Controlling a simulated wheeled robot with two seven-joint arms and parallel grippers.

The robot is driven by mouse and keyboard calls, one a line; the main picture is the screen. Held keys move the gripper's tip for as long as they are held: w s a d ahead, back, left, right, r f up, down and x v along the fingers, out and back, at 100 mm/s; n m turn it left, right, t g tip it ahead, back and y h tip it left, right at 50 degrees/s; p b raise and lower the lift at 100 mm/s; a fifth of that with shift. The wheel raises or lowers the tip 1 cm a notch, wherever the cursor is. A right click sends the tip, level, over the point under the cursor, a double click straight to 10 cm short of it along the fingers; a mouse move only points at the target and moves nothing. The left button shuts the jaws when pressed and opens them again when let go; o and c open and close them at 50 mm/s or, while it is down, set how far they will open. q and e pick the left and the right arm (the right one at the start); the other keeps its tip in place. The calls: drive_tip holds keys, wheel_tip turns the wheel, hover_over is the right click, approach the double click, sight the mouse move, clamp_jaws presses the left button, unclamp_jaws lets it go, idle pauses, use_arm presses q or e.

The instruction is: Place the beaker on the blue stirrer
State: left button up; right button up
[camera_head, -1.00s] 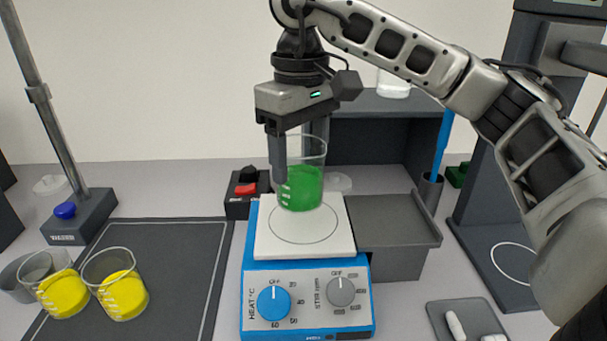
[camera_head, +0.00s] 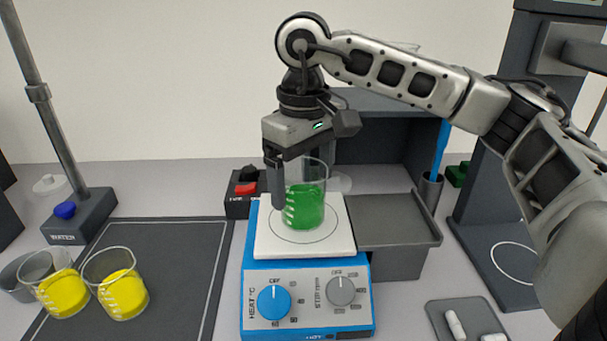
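A clear glass beaker with green liquid (camera_head: 305,206) is at the middle of the white top plate of the blue stirrer (camera_head: 262,236), within its drawn circle. Its base looks to be on or just above the plate; I cannot tell which. My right gripper (camera_head: 300,185) comes down from above with one dark finger at the beaker's left side and the other behind or beside its right wall, closed around the glass. The beaker is upright. My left gripper is not in view.
Two beakers of yellow liquid (camera_head: 124,296) stand on the dark mat (camera_head: 185,260) at the left. A red-switched box (camera_head: 246,190) is behind the stirrer's left. A grey tray (camera_head: 398,222) adjoins its right side. A stand labelled WATER (camera_head: 80,222) is at the back left.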

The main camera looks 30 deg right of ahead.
wheel_tip(320, 180, up, 12)
drive_tip(key=p, duration=0.2)
drive_tip(key=shift+r, duration=0.2)
idle(0.7)
